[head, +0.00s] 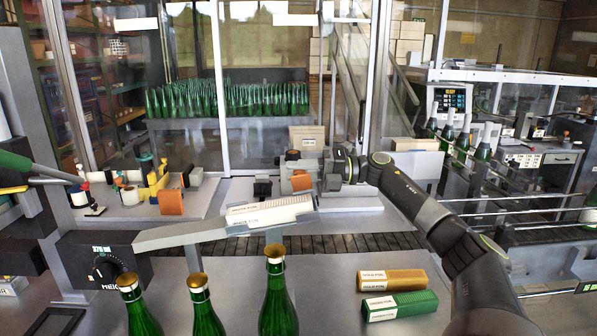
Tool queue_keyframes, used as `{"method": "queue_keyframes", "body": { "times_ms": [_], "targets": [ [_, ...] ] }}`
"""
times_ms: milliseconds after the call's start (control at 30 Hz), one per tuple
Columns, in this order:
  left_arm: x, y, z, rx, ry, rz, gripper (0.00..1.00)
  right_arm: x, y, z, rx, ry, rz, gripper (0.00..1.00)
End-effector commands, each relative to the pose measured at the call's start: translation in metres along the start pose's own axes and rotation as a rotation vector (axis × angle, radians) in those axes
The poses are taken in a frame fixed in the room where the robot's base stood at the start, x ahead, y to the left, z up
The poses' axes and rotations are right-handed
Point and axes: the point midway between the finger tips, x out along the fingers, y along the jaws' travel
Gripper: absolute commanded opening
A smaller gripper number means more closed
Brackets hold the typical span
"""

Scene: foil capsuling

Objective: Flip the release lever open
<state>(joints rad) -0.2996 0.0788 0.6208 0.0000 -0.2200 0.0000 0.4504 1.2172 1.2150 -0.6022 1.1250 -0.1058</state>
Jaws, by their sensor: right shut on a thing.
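My right arm reaches in from the lower right to the grey machine head (302,165) at the middle of the bench. My right gripper (330,172) is at the right side of this head, shut on a small part there. That part looks like the release lever, but the fingers mostly hide it, so I cannot tell how far it is turned. My left gripper is not clearly in view.
A sloped chute (190,234) holding a stack of foils (268,210) lies in front of the head. Gold-capped bottles (277,290) stand at the front. A gold box (391,281) and a green box (400,306) lie right of them. Glass panels stand behind.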

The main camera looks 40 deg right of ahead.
Motion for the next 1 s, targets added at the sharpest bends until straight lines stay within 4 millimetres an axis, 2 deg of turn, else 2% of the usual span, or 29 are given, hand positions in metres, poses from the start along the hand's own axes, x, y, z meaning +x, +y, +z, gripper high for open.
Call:
{"method": "queue_keyframes", "body": {
  "times_ms": [267, 700, 1000],
  "targets": [
    [-0.009, -0.001, -0.001, 0.000, 0.000, 0.000, 0.36, 0.000, -0.003, 0.006, 0.141, -0.022, -0.011, 0.02],
    [-0.033, -0.003, -0.003, 0.000, -0.001, 0.000, 0.36, -0.002, -0.015, 0.017, 0.498, -0.079, -0.039, 0.02],
    [-0.045, -0.004, -0.004, 0.000, -0.001, -0.001, 0.36, -0.002, -0.023, 0.020, 0.670, -0.106, -0.052, 0.02]
  ]
}}
